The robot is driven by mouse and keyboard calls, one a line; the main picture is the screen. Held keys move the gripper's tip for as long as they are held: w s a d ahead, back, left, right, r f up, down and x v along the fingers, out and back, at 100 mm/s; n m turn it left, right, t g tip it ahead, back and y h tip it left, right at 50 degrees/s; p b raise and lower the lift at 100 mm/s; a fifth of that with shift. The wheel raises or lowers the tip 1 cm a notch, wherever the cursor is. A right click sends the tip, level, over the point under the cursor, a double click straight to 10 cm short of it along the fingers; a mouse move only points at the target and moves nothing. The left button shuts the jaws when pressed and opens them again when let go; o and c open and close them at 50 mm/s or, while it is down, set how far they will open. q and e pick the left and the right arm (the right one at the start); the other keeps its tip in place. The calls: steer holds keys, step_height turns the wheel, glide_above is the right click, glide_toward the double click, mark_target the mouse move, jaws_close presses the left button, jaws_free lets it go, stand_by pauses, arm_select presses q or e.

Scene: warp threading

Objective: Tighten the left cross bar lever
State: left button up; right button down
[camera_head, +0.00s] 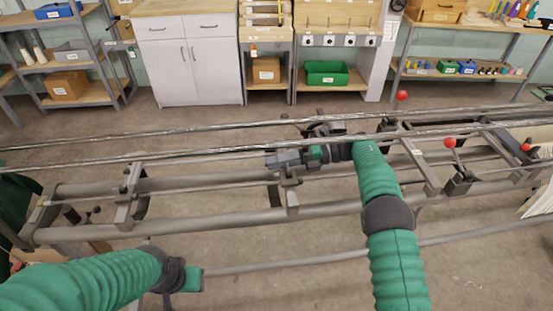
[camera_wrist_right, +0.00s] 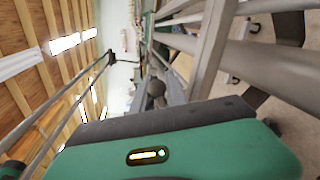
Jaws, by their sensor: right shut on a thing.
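A metal loom frame with long rails (camera_head: 230,222) and short cross bars spans the head view. My right gripper (camera_head: 272,161) points left at a dark bracket on the middle cross piece (camera_head: 291,195). It is shut on a lever there, mostly hidden by the gripper. In the right wrist view a dark round knob (camera_wrist_right: 156,88) shows by the fingers, with grey bars behind it. My left gripper (camera_head: 190,280) is low at the left, in front of the front rail and apart from the frame. Its fingers are too hidden to tell their state.
Levers with red knobs (camera_head: 450,143) stand at the right of the frame. Long thin rods (camera_head: 200,128) run across above it. Shelves (camera_head: 68,65) and a white cabinet (camera_head: 190,65) stand at the back, with bare floor before them.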

steer(key=shift+w+r, duration=0.1)
steer(key=shift+w, duration=0.05)
stand_by(0.3)
steer(key=c, duration=1.7)
jaws_free()
steer(key=o, duration=0.4)
steer(key=shift+c, duration=0.2)
steer(key=shift+f, duration=0.45)
